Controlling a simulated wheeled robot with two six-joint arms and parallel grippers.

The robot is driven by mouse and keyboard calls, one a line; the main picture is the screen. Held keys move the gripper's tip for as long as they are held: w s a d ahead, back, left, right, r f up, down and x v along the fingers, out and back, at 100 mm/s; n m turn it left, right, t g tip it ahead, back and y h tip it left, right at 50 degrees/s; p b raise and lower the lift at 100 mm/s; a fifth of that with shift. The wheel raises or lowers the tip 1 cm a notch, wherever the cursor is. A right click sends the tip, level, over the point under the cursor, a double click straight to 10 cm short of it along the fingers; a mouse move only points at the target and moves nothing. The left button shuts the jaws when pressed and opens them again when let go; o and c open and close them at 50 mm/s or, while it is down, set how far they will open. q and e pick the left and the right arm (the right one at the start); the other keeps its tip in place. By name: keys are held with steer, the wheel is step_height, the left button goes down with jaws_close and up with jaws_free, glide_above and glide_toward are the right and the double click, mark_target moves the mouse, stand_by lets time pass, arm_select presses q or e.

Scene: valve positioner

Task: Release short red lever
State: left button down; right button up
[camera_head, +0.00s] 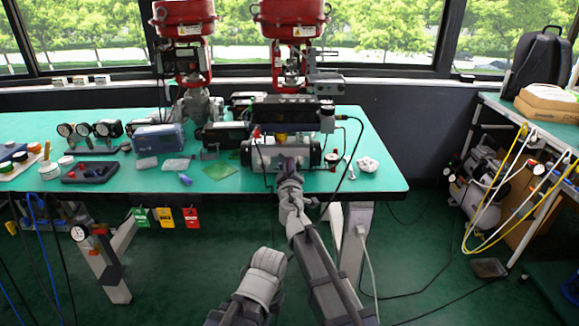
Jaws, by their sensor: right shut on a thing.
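My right gripper (289,166) reaches forward to the table and is shut at the front of a silver cylindrical actuator body (262,156). The fingers cover what they hold; at this size I cannot make out the short red lever between them. A small red part (257,132) shows at the upper left of the silver body, apart from the fingers. My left gripper (265,262) is low in front of the table, away from the bench; its fingers cannot be made out.
The green table (370,135) carries two valves with red tops (292,12), gauges (103,128), a blue-grey box (158,139) and a black tray (90,172). A white crumpled item (367,164) lies right of the actuator. Hoses hang at the right bench (500,190).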

mark_target(289, 148)
steer(key=shift+r, duration=0.1)
jaws_close()
steer(key=n, duration=0.2)
steer(key=r+n+p, duration=0.1)
steer(key=n, duration=0.1)
steer(key=n+p, duration=0.1)
steer(key=shift+d+r+n, duration=0.25)
steer(key=shift+r+n, duration=0.05)
steer(key=shift+n, duration=0.1)
steer(key=n, duration=0.1)
steer(key=r+n, duration=0.1)
steer(key=n, duration=0.1)
steer(key=shift+a+p, duration=0.1)
steer(key=shift+p, duration=0.3)
steer(key=shift+a+r+n+p, duration=0.1)
steer(key=shift+r+n+p, duration=0.05)
steer(key=shift+n, duration=0.6)
steer(key=shift+a+r+n+p, duration=0.1)
steer(key=shift+n+p, duration=0.05)
steer(key=shift+n, duration=0.6)
steer(key=o, duration=0.6)
jaws_free()
steer(key=shift+o, duration=0.2)
steer(key=shift+s, duration=0.1)
